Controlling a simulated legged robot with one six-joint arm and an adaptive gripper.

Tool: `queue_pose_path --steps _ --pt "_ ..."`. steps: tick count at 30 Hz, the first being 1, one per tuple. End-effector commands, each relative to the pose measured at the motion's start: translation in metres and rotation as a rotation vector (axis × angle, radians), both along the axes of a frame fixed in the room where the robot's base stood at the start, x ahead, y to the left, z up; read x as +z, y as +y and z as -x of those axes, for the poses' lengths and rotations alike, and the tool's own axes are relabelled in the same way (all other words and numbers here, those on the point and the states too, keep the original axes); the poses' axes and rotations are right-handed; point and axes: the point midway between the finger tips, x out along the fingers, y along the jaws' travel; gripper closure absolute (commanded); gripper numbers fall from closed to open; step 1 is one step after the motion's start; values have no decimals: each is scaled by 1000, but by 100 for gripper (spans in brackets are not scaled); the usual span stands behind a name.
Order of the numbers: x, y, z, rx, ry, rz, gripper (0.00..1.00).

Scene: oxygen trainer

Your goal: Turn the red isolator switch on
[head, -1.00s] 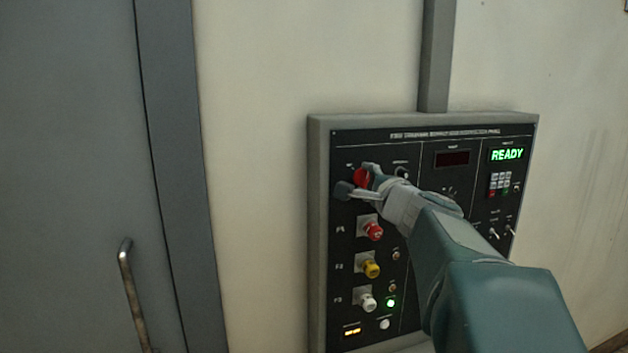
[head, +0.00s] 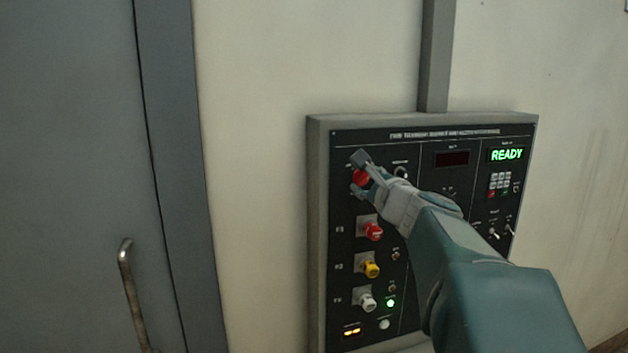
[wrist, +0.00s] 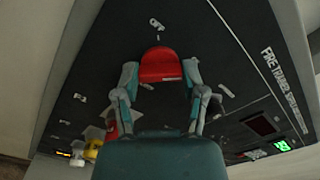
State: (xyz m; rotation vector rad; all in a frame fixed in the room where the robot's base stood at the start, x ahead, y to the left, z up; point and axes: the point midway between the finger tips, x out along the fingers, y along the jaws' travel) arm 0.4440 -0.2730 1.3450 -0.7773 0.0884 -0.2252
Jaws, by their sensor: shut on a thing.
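The red isolator switch (head: 360,179) is a red knob at the upper left of the black control panel (head: 430,215). In the wrist view the red knob (wrist: 160,66) sits between the two fingers. My gripper (head: 361,176) reaches it from the lower right, one finger above and one below in the head view. In the wrist view my gripper (wrist: 160,80) has a fingertip against each side of the knob and is shut on it.
Below the switch are a red knob (head: 372,231), a yellow knob (head: 370,269) and a white knob (head: 367,302). A green display (head: 507,154) reads READY above a keypad (head: 500,183). A grey door with a handle (head: 130,290) is at left. Bare wall lies between door and panel.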

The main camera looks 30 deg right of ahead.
Motion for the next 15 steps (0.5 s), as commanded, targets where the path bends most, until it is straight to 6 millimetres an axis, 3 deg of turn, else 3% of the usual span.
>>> queue_pose_path --steps 13,14,15 --pt "-6 0 -1 -1 9 -14 94" --pt "-6 0 -1 -1 9 -14 37" --pt "-6 0 -1 -1 9 -14 19"
